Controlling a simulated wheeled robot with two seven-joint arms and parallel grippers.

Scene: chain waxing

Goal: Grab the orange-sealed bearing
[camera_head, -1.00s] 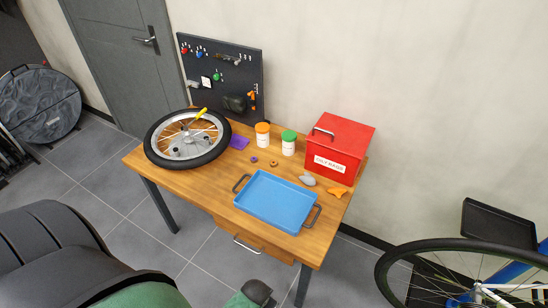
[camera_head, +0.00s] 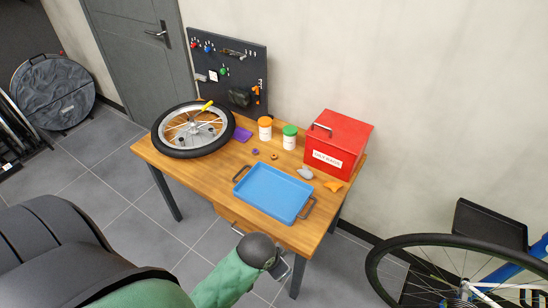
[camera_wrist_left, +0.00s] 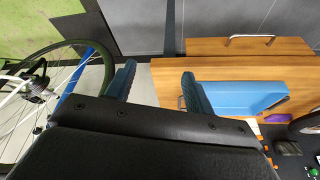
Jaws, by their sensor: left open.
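A small orange-brown ring (camera_head: 274,156), which looks like the orange-sealed bearing, lies flat on the wooden table behind the blue tray. A similar purple ring (camera_head: 255,152) lies just left of it. My left gripper (camera_head: 283,267) is low in front of the table's front edge, well short of the rings and apart from the table. In the left wrist view its two blue fingers (camera_wrist_left: 158,70) are spread with nothing between them. The rings cannot be made out in that view. My right gripper is not in view.
A blue tray (camera_head: 272,194) with dark handles lies between my left gripper and the rings. White jars with orange (camera_head: 265,128) and green (camera_head: 290,137) lids stand behind the rings. A wheel (camera_head: 193,130) lies at left; a red box (camera_head: 338,143) stands at right.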

